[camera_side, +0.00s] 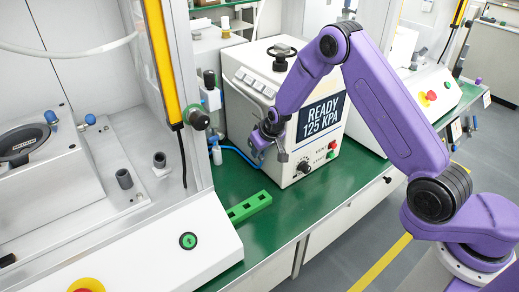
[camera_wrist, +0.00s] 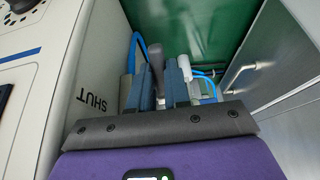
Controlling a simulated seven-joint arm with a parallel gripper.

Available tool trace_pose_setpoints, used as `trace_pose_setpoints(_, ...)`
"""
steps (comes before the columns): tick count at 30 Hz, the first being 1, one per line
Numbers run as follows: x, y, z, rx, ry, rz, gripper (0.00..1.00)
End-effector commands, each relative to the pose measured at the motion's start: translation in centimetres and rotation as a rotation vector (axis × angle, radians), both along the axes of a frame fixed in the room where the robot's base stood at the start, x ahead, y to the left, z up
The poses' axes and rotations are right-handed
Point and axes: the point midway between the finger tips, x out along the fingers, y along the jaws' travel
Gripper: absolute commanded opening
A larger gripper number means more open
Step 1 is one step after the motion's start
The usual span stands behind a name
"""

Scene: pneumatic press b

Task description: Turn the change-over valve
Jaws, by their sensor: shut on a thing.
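The change-over valve shows as a grey lever (camera_wrist: 156,62) in the wrist view, standing beside the pale housing face marked SHUT. My gripper (camera_wrist: 155,92) is shut on this lever, with a blue-grey finger on each side of it. The lever's base and pivot are hidden behind the fingers and my wrist. In the side view my gripper (camera_side: 264,142) is at the lower part of the white pressure unit (camera_side: 247,112), near its front vertical edge. There the grip is small and partly hidden by my wrist. The unit's display (camera_side: 320,116) reads READY 125 KPA.
A blue hose (camera_side: 238,153) and white fitting (camera_side: 217,155) lie close behind my gripper. The white fitting also shows beside the right finger (camera_wrist: 185,68). A green slotted block (camera_side: 248,207) lies on the green bench. A black knob (camera_side: 303,167) sits on the unit's display face.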

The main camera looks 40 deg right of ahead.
Motion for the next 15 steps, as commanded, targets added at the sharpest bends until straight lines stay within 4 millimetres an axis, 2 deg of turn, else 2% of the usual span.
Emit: trace_pose_setpoints(15,-0.15,0.02,-0.6,0.001,-0.111,0.0,0.0)
